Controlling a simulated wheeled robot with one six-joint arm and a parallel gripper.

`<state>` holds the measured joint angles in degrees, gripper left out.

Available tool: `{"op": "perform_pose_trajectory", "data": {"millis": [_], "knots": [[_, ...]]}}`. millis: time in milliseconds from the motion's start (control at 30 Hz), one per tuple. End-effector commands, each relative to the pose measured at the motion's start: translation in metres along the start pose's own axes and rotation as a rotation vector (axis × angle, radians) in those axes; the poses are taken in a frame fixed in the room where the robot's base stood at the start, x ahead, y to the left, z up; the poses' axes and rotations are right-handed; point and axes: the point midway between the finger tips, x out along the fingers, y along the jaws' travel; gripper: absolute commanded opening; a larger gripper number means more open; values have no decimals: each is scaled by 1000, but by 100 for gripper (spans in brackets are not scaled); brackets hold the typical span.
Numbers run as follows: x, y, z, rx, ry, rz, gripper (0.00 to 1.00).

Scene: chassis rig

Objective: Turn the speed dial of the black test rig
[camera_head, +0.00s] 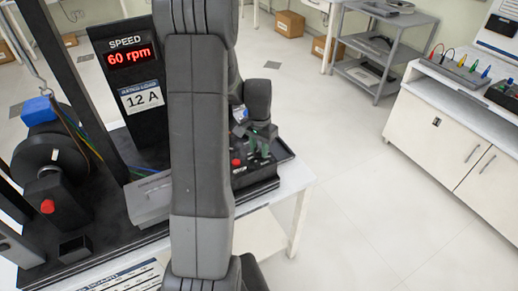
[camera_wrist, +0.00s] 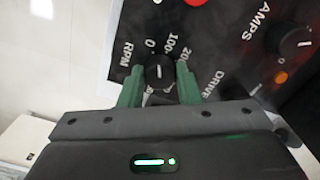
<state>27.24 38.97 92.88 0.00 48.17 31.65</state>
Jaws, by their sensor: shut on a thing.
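The black test rig (camera_head: 122,72) stands at the left in the head view. Its red display (camera_head: 129,57) under SPEED reads 60 rpm. In the wrist view the speed dial (camera_wrist: 159,73) is a round black knob with a white pointer line, among the marks RPM, 0, 100 and 200. My gripper (camera_head: 258,150) is at the control box (camera_head: 267,180). In the wrist view its two green fingers (camera_wrist: 160,70) stand either side of the dial, shut on it. In the head view my arm and gripper hide the dial.
On the panel, an AMPS knob (camera_wrist: 294,41), an orange lamp (camera_wrist: 281,77) and the word DRIVE lie right of the dial. A red button (camera_head: 236,163) is on the control box. A disc (camera_head: 52,150) stands left on the rig. The floor to the right is clear.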

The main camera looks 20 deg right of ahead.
Motion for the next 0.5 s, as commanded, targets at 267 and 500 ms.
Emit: {"op": "perform_pose_trajectory", "data": {"millis": [267, 500], "knots": [[0, 0, 0, -188, 2, -1, 8], [0, 0, -1, -294, 2, -1, 8]]}}
